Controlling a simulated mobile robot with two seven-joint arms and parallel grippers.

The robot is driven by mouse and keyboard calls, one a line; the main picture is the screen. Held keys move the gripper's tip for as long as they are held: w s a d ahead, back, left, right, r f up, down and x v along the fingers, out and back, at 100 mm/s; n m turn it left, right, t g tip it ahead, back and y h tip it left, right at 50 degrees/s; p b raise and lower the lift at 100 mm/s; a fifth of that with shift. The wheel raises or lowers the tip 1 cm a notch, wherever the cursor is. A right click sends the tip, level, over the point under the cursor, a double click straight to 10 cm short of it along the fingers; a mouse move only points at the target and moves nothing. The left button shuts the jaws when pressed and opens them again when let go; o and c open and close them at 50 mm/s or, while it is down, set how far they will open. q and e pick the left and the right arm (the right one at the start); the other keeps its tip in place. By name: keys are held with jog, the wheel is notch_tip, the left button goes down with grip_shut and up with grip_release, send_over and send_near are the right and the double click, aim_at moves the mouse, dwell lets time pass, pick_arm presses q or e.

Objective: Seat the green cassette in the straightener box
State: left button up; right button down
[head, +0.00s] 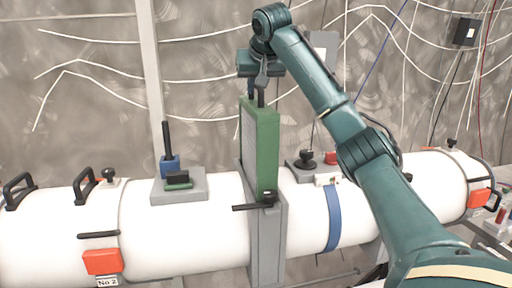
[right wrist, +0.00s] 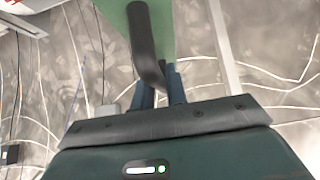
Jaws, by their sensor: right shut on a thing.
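The green cassette (head: 266,150) is a thin upright panel with a green frame and a grey face. It stands over the grey straightener box (head: 267,245) in the white tunnel, its lower end at the top of the box; how far it is inside I cannot tell. My right gripper (head: 259,92) is shut on the cassette's dark handle at its top. The right wrist view shows the black handle (right wrist: 146,45) at the fingers (right wrist: 160,92), with the green cassette (right wrist: 165,25) beyond. My left gripper is not in view.
A dark lever (head: 250,207) crosses the front of the box top. A grey plate (head: 179,187) with a blue-based post (head: 169,160) is left on the tunnel; a black knob (head: 306,158) is right. Black handles (head: 84,187) and orange latches (head: 102,262) line the tunnel.

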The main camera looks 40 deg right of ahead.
aim_at(267, 112)
notch_tip(267, 112, down, 15)
dwell(0.5)
jog(key=shift+f+b, duration=0.4)
jog(key=shift+f, duration=0.2)
jog(key=c, duration=1.4)
grip_release()
jog(key=shift+f, duration=0.1)
jog(key=v, duration=0.6)
jog(key=b+v, duration=0.1)
jog(key=v, duration=0.5)
jog(key=shift+r, duration=0.6)
